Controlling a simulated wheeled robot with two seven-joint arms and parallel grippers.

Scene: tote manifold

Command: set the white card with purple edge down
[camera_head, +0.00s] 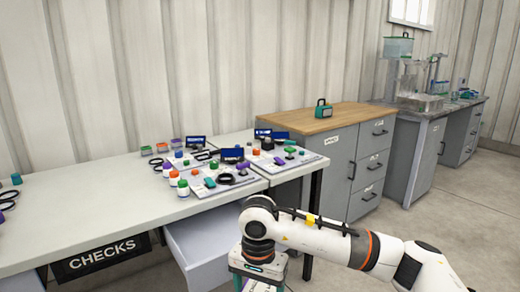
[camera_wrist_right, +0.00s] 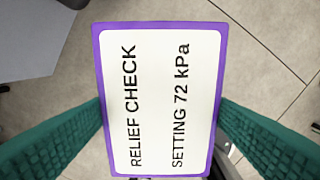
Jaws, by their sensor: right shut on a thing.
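The white card with purple edge (camera_wrist_right: 160,90) fills the middle of the right wrist view and reads "RELIEF CHECK SETTING 72 kPa". My right gripper (camera_wrist_right: 160,128) is shut on it, with one green finger against each side edge. In the head view, my right gripper (camera_head: 262,285) is at the bottom edge, in front of the white table (camera_head: 100,210). Only a small part of the card (camera_head: 258,287) shows there. The wrist view has floor behind the card, so it is held in the air. My left gripper is not in view.
The table's right part holds several bottles, coloured caps, black rings and dark blue stands on white trays (camera_head: 205,190). A white drawer (camera_head: 205,245) stands open below, beside a "CHECKS" sign (camera_head: 100,257). The table's left-middle top is clear. A grey cabinet (camera_head: 335,165) with a wooden top stands behind.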

